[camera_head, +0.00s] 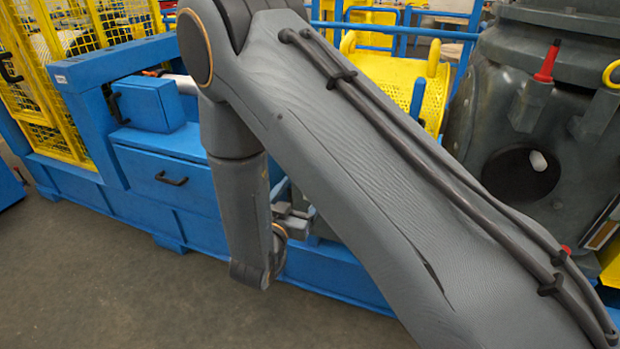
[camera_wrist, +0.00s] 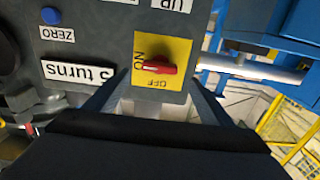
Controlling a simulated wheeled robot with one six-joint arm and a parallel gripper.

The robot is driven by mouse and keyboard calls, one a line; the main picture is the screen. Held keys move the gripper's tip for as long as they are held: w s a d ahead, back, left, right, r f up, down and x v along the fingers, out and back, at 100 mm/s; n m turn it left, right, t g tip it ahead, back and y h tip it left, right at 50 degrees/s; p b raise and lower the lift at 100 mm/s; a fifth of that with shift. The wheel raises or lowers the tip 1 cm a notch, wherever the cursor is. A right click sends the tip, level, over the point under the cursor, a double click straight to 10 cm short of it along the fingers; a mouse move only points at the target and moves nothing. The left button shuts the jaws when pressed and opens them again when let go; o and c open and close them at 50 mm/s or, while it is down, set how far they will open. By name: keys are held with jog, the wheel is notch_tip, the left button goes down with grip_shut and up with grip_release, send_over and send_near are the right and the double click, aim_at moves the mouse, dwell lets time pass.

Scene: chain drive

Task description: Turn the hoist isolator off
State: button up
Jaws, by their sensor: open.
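The hoist isolator is a red knob (camera_wrist: 160,69) on a yellow plate (camera_wrist: 174,45) in the wrist view, at the upper middle. Its handle lies roughly horizontal in the picture. The ON and OFF lettering appears upside down, with OFF just below the knob and ON at its left. My gripper (camera_wrist: 158,92) is open, with one finger to each side below the knob, and nothing is held. The knob appears just beyond the fingertips; contact cannot be told. In the head view, my arm hides the isolator and most of the gripper.
The grey panel also carries a blue ZERO button (camera_wrist: 51,15) and a "5 turns" label (camera_wrist: 78,73). A blue machine frame (camera_head: 170,185) stands behind my arm, with yellow mesh guards (camera_head: 75,45) at left. Open floor (camera_head: 120,290) lies in front.

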jog(key=x, duration=0.6)
jog(key=shift+w, duration=0.3)
jog(key=shift+d, duration=0.1)
jog(key=c, duration=1)
jog(key=shift+c, duration=0.2)
jog(key=shift+n+p, duration=0.4)
jog(key=n+p, duration=0.6)
jog(key=n, duration=1.1)
jog(key=shift+f, duration=0.1)
